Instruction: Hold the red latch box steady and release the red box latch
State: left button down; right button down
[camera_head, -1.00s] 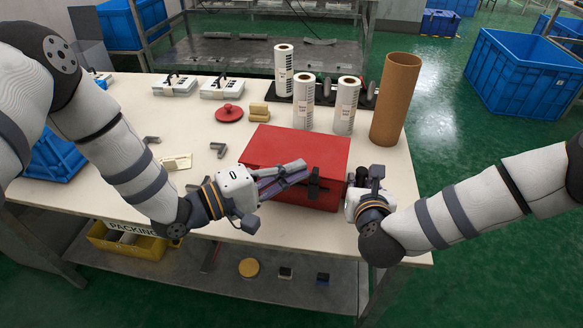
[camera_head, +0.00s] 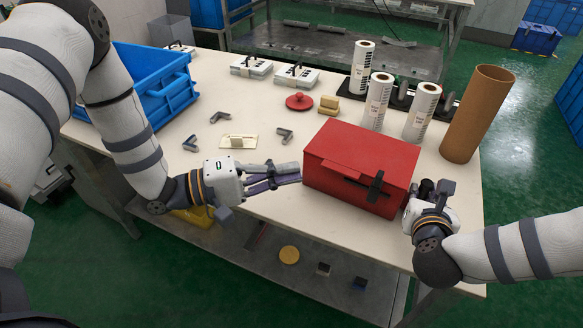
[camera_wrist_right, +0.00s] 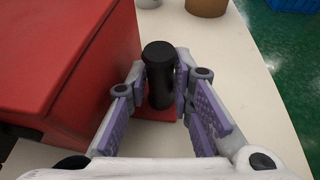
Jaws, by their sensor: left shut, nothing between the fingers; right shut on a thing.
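The red latch box (camera_head: 345,148) stands on the table with its lid down. A black latch (camera_head: 376,186) sits upright on its front face. My left gripper (camera_head: 292,174) is shut and empty, its fingertips beside the box's front left edge, apart from the latch; whether they touch the box is unclear. My right gripper (camera_head: 433,188) is at the box's right side. In the right wrist view, it is shut on a black upright post (camera_wrist_right: 159,75), which stands on a red base (camera_wrist_right: 158,114) beside the red box wall (camera_wrist_right: 62,62).
White label rolls (camera_head: 378,101) and a brown tube (camera_head: 477,115) stand behind the box. A red round lid (camera_head: 299,102), a beige block (camera_head: 329,106) and grey brackets (camera_head: 285,135) lie to the left. A blue bin (camera_head: 152,88) stands at the table's left.

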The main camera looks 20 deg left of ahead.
jog(key=c, duration=1.3)
grip_release()
jog(key=shift+v, duration=4.5)
notch_tip(320, 180, up, 5)
jog(key=shift+f, duration=0.1)
